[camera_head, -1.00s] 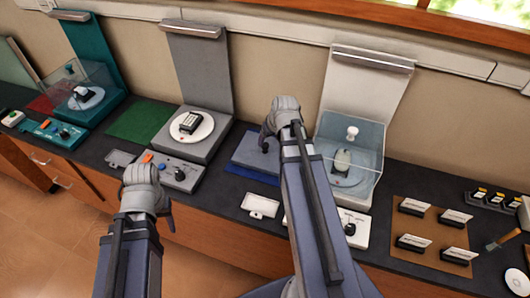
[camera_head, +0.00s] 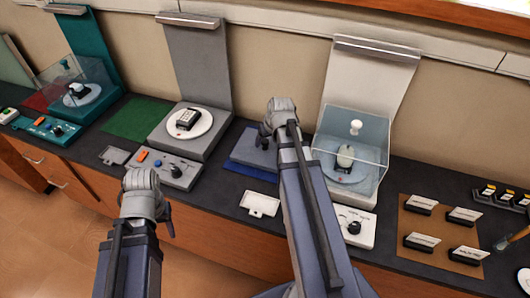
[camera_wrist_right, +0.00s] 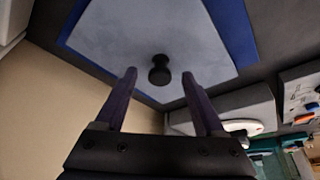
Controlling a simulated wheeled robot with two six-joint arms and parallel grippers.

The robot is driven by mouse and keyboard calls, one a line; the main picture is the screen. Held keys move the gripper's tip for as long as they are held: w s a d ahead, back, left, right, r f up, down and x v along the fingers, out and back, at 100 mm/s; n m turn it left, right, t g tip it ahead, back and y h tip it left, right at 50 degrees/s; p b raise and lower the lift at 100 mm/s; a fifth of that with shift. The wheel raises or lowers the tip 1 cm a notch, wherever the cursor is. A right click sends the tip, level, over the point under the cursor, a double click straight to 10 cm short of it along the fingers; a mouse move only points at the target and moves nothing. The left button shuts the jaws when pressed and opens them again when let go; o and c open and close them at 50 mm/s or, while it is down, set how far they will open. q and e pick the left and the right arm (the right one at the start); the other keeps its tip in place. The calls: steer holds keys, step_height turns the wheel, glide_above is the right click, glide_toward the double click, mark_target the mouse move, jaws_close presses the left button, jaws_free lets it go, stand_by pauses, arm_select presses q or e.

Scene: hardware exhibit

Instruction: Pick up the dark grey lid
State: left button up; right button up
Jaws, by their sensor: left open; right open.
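The dark grey lid (camera_head: 247,151) is a flat plate lying on a blue mat (camera_head: 248,171) on the counter, partly hidden by my right arm in the head view. In the right wrist view the lid (camera_wrist_right: 140,30) fills the upper middle, and its black knob (camera_wrist_right: 160,70) stands between and beyond the fingertips. My right gripper (camera_wrist_right: 158,76) is open and points at the knob; I cannot tell whether it touches. It also shows over the lid in the head view (camera_head: 266,135). My left gripper (camera_head: 168,220) is open and empty before the counter's front edge.
A grey stand with a white disc (camera_head: 205,130) is left of the lid. A clear cover (camera_head: 374,155) over a white stand is close on the right. A small white tray (camera_head: 260,205) and control boxes line the front. Brown card mat (camera_head: 413,244) lies further right.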

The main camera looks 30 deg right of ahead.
mark_target(265, 147)
steer(key=b+x, duration=0.1)
steer(key=x, duration=0.1)
steer(key=shift+w+f, duration=0.1)
steer(key=shift+f, duration=0.25)
steer(key=shift+r, duration=0.1)
jaws_close()
